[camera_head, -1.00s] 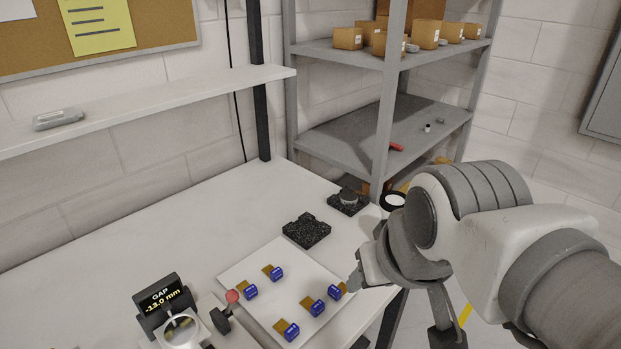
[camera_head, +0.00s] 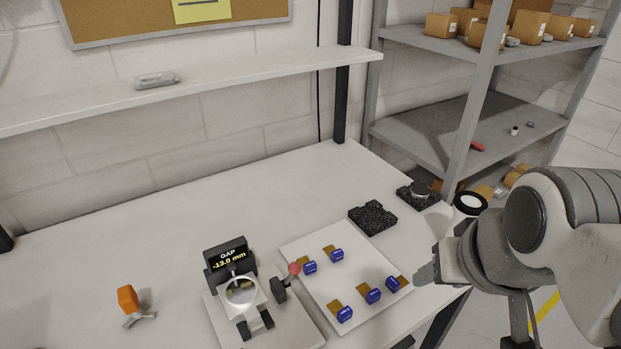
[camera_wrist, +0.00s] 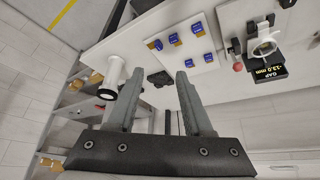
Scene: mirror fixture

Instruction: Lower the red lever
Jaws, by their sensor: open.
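The red lever (camera_head: 294,269) is a red ball knob on a short dark arm at the right side of the mirror fixture (camera_head: 240,290). The knob stands raised, above and beside the fixture. The fixture's display (camera_head: 229,257) reads GAP -13.0 mm. The lever knob also shows in the wrist view (camera_wrist: 238,67), at the right, apart from my fingers. My gripper (camera_head: 424,274) is right of the white plate, well away from the lever. In the wrist view my gripper (camera_wrist: 156,82) has two grey fingers spread apart with nothing between them.
A white plate (camera_head: 318,246) with several blue and brown parts lies between my gripper and the fixture. Black blocks (camera_head: 372,218) sit behind it. An orange-handled tool (camera_head: 128,300) lies at left. A grey shelf rack (camera_head: 440,120) stands behind right. The table's left middle is clear.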

